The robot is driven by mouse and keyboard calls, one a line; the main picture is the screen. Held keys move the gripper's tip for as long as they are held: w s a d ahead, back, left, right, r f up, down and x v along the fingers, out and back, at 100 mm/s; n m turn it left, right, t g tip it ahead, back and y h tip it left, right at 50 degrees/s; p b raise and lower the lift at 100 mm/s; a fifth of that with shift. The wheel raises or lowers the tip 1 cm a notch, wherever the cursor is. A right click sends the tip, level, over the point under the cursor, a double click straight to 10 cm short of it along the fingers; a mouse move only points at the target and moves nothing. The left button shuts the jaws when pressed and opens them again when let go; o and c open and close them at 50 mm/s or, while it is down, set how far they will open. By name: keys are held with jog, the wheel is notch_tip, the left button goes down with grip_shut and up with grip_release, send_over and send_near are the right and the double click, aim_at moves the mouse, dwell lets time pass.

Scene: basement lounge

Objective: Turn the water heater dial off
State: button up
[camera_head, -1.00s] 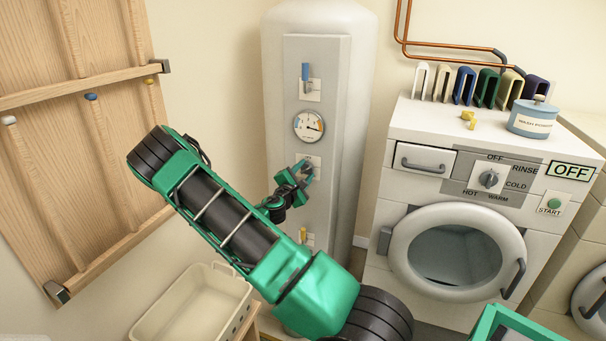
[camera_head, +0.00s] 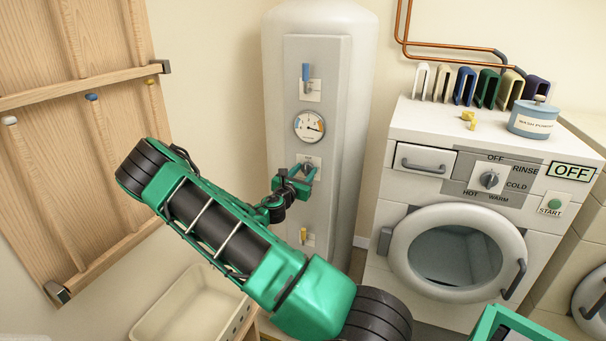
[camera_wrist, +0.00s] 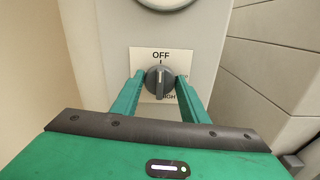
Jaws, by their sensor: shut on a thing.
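The water heater (camera_head: 355,60) stands at the back centre with a grey front panel. Its dial (camera_head: 308,169) sits on a white plate below the round gauge (camera_head: 309,126). In the wrist view the dark grey dial (camera_wrist: 160,81) has its grip bar upright, with its light mark toward the OFF label (camera_wrist: 161,55) at the top. My gripper (camera_head: 304,174) is shut on the dial. Its two green fingers (camera_wrist: 160,86) stand on the left and right sides of the knob. The lower lettering on the plate is partly hidden.
A blue-handled valve (camera_head: 306,73) is above the gauge and a yellow one (camera_head: 304,236) below the dial. A washing machine (camera_head: 440,185) stands to the right. A wooden rack (camera_head: 70,140) and a cream basket (camera_head: 190,305) are on the left.

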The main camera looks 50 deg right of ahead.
jog(key=shift+w+a+r+n, duration=0.2)
jog(key=shift+w+n, duration=0.2)
jog(key=shift+n, duration=0.3)
jog(key=o, duration=1)
jog(key=shift+s+d+f, duration=0.1)
jog(key=shift+s, duration=0.05)
jog(key=shift+s+a, duration=0.15)
jog(key=shift+a, duration=0.05)
jog(key=v, duration=1)
jog(key=shift+a+f, duration=0.1)
jog(key=shift+a, duration=0.1)
